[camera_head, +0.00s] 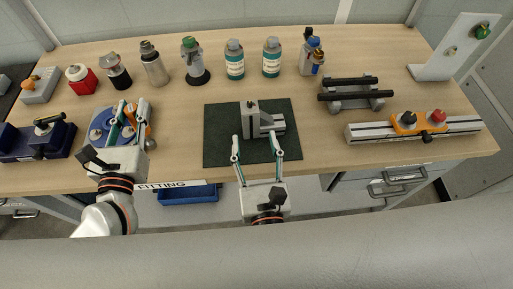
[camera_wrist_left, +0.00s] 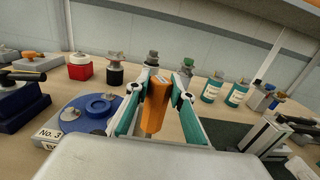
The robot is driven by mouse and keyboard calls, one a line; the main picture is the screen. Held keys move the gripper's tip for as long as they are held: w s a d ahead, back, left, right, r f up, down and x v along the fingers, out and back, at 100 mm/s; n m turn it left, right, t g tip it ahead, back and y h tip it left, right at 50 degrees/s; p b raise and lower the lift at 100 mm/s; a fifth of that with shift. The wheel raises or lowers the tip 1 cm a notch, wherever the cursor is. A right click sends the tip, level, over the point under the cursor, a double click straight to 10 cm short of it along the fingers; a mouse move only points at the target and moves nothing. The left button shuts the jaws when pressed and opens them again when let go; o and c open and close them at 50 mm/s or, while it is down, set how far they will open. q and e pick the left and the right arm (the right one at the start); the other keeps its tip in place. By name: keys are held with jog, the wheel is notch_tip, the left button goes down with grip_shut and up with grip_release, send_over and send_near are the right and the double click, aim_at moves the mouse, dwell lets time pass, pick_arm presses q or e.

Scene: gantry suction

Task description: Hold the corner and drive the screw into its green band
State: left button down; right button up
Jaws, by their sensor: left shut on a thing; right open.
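The corner (camera_head: 270,122), a light grey metal bracket with an upright block, stands on a dark green mat (camera_head: 222,151). It also shows at the right of the left wrist view (camera_wrist_left: 262,136). My right gripper (camera_head: 257,147) is open, its fingers pointing at the corner from the front. I cannot tell whether they touch it. My left gripper (camera_head: 129,108) is over the blue round stand (camera_head: 97,127) at the left. In the left wrist view it (camera_wrist_left: 159,86) is shut on an orange handle (camera_wrist_left: 154,110).
Several bottles stand along the back, including a teal-labelled bottle (camera_head: 235,62). A dark vice-like block (camera_head: 38,140) is at the far left. A black-barred stand (camera_head: 355,92) and a rail with orange clamp (camera_head: 415,124) are at the right. Bare table lies between stand and mat.

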aim_at(251, 118)
jog(key=w, duration=1)
jog(key=shift+w+a, duration=0.15)
jog(key=shift+a, duration=0.1)
grip_shut()
jog(key=shift+c, duration=1.7)
grip_release()
grip_shut()
